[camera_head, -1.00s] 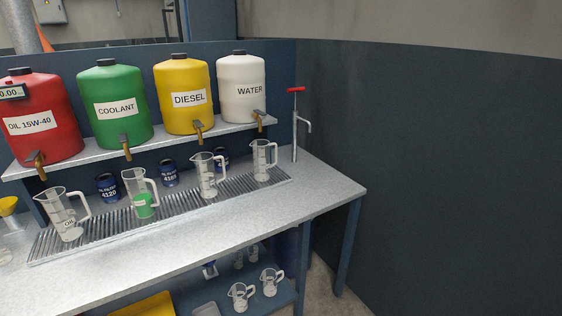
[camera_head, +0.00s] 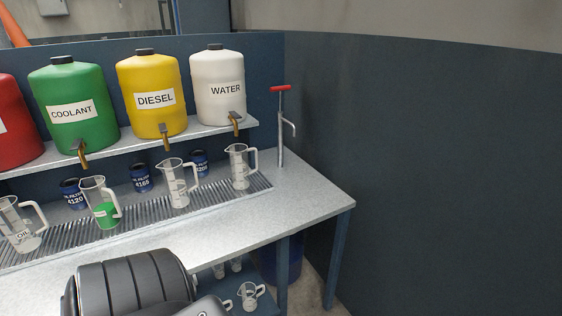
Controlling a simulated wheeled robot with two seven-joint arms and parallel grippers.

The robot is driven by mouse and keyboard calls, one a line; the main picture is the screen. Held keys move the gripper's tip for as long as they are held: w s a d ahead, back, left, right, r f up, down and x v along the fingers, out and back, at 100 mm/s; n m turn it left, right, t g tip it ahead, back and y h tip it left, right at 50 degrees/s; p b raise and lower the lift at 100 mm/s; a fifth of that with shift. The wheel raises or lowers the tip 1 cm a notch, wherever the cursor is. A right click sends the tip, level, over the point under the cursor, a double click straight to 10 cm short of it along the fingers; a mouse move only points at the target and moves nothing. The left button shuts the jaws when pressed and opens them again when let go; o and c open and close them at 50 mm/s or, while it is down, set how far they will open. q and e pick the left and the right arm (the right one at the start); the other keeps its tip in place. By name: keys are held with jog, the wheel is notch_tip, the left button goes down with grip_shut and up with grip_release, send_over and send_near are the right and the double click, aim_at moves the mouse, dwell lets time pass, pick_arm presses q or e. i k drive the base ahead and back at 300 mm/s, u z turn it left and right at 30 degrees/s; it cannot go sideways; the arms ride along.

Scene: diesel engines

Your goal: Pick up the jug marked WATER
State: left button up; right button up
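Several clear jugs with white handles stand on the ribbed drip grate. The rightmost jug (camera_head: 239,167) stands upright below the tap of the white tank labelled WATER (camera_head: 218,92). Its own marking is too small to read, and it looks empty. The jug to its left (camera_head: 175,184) stands below the yellow DIESEL tank. A dark, ribbed part of my own arm covers the bottom left of the view, in front of the bench. No fingertips of either gripper show.
The green COOLANT tank (camera_head: 73,104) and yellow DIESEL tank (camera_head: 151,94) share the shelf. Blue filter cans (camera_head: 142,178) stand behind the jugs. A red-handled pump (camera_head: 281,125) rises right of the rightmost jug. The bench top (camera_head: 290,203) is clear at the right. Another jug (camera_head: 250,295) sits on the lower shelf.

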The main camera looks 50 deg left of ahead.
aim_at(238, 153)
jog(key=u, duration=0.05)
jog(key=i, duration=0.7)
jog(key=u, duration=1)
jog(key=i, duration=0.4)
jog(key=u, duration=0.4)
